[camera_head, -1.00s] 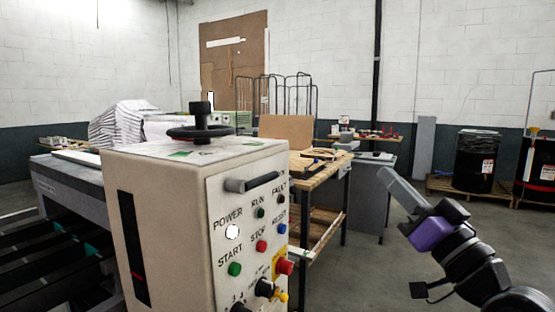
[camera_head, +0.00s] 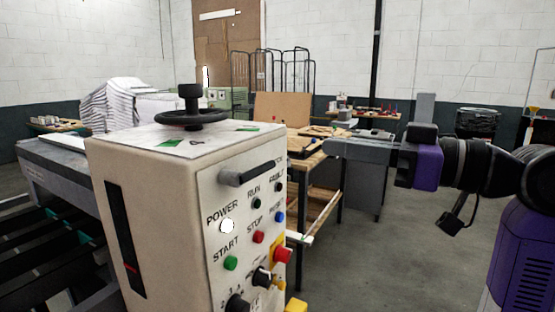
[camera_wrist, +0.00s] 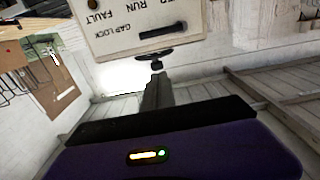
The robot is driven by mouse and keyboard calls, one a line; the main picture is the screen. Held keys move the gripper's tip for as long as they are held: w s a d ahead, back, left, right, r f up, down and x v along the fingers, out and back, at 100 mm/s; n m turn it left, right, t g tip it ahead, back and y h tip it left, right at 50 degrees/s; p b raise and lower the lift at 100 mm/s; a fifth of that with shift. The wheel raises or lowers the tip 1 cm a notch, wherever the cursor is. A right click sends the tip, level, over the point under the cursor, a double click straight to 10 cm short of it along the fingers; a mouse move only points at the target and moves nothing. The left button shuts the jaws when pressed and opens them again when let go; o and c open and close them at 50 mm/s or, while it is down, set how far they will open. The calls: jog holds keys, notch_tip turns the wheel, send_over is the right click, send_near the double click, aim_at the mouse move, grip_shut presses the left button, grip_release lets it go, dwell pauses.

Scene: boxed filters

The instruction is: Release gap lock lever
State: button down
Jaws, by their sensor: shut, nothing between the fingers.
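The gap lock lever is a black bar handle (camera_head: 250,172) on a grey mount, at the top of the cream machine cabinet's control panel (camera_head: 245,215). In the wrist view the lever (camera_wrist: 163,31) appears upside down beside the "GAP LOCK" label. My gripper (camera_head: 328,148) is shut and empty, its grey fingers pointing left toward the panel. It is to the right of the lever and apart from it. In the wrist view the fingers (camera_wrist: 157,88) point up the picture toward the lever.
A black handwheel (camera_head: 192,118) stands on the cabinet top. Below the lever are several buttons and a red emergency knob (camera_head: 282,255). A wooden workbench (camera_head: 318,160) stands behind the cabinet. Open floor (camera_head: 385,265) lies to the right.

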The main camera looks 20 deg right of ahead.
jog(key=w+a+f+p, duration=0.2)
jog(key=w+a, duration=0.4)
jog(key=w, duration=0.3)
jog(key=shift+a+f, duration=0.2)
jog(key=shift+f, duration=0.65)
